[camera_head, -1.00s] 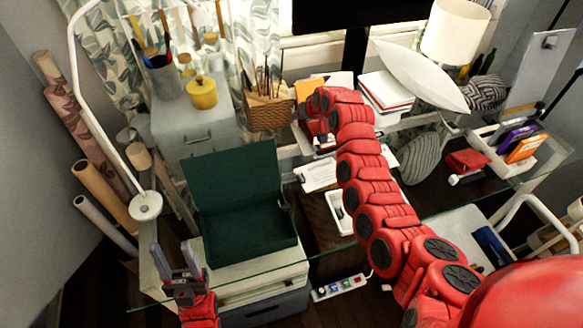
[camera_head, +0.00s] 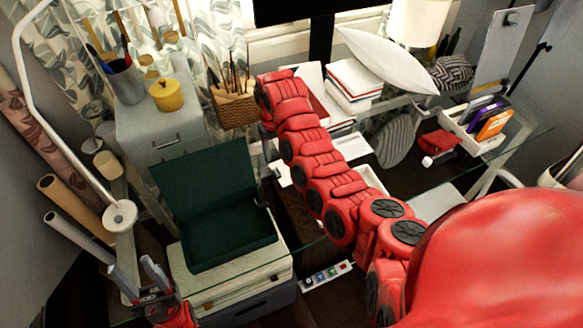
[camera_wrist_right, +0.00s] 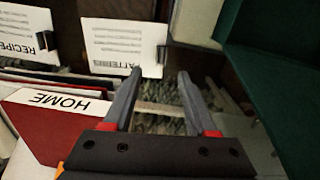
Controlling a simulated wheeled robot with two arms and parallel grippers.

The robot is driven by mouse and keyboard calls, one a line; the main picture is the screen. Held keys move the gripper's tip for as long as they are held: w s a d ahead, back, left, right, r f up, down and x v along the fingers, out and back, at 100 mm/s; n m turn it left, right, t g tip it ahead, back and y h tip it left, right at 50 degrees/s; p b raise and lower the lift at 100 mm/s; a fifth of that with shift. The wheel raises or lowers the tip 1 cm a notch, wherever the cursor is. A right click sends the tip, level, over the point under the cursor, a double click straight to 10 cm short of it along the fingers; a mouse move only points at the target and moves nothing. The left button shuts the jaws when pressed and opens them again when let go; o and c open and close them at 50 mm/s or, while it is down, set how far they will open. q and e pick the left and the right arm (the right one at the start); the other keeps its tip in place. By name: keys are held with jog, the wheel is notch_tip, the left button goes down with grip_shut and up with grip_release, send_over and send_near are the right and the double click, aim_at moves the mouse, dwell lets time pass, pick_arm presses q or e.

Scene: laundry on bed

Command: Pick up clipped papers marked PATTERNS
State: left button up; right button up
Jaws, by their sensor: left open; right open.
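The white clipped papers marked PATTERNS (camera_wrist_right: 122,45) lie flat at the top middle of the right wrist view, with a dark clip at their right edge. My right gripper (camera_wrist_right: 160,74) is open and empty, its fingertips just below that clip in the picture; I cannot tell the height between them. In the head view, a bit of white paper (camera_head: 281,172) beside the green box appears to be this sheet, mostly hidden by my right arm. The right fingers are hidden there. My left gripper (camera_head: 131,264) is open and empty at the lower left.
Papers marked RECIPES (camera_wrist_right: 22,33) lie left of PATTERNS. A red folder marked HOME (camera_wrist_right: 45,120) is close on the left. The open green box (camera_head: 225,240) stands on the right in the wrist view. A wicker brush basket (camera_head: 236,104) is near my right arm's end.

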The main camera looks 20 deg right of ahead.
aim_at(277, 169)
notch_tip(277, 169, down, 3)
jog(key=shift+r+p, duration=0.2)
jog(key=shift+p, duration=0.2)
jog(key=shift+s+f, duration=0.15)
jog(key=shift+f, duration=0.1)
jog(key=f+p, duration=0.2)
jog(key=f, duration=0.1)
jog(key=shift+s+a+f, duration=0.1)
jog(key=shift+s+f, duration=0.05)
jog(key=shift+s, duration=0.05)
jog(key=shift+f, duration=0.75)
grip_shut()
